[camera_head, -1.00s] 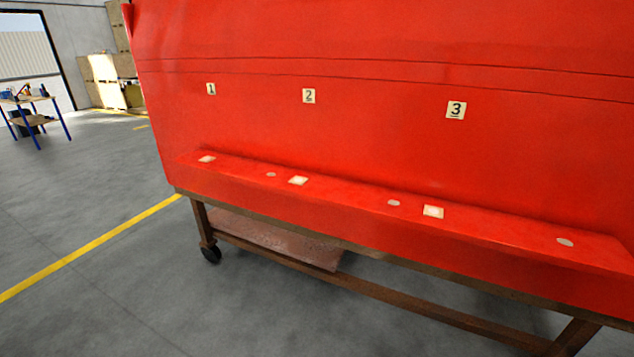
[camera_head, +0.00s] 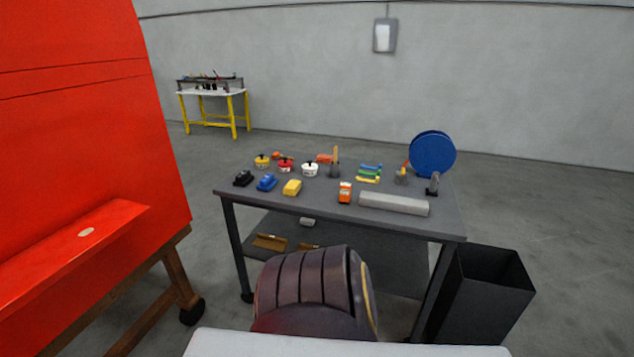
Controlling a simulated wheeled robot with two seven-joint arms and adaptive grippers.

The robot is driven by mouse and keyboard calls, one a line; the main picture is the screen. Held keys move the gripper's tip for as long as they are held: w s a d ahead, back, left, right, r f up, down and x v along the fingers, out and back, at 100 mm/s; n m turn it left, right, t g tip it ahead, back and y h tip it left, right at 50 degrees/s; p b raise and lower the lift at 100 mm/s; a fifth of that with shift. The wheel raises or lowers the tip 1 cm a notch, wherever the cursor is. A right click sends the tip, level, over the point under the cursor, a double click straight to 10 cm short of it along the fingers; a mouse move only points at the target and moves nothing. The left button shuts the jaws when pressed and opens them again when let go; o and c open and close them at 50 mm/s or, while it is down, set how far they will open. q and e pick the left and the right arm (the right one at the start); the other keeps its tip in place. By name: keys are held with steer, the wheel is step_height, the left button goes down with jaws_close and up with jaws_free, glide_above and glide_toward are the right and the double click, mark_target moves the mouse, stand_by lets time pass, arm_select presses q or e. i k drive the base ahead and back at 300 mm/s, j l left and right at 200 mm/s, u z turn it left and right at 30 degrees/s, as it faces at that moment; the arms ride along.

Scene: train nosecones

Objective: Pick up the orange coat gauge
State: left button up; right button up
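A small upright orange device with a pale face (camera_head: 345,192) stands near the front edge of the grey table, left of a long light grey block. It looks like the orange coat gauge, but it is too small to read. Neither of my grippers is in view.
The grey table (camera_head: 400,226) also holds black, blue and yellow tools, several small pots, coloured strips and a blue disc (camera_head: 432,154). A black bin (camera_head: 485,300) stands at its right. The red nosecone (camera_head: 80,130) on its wooden stand is at left.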

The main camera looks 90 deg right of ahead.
mark_target(345, 190)
steer(key=z, duration=3.05)
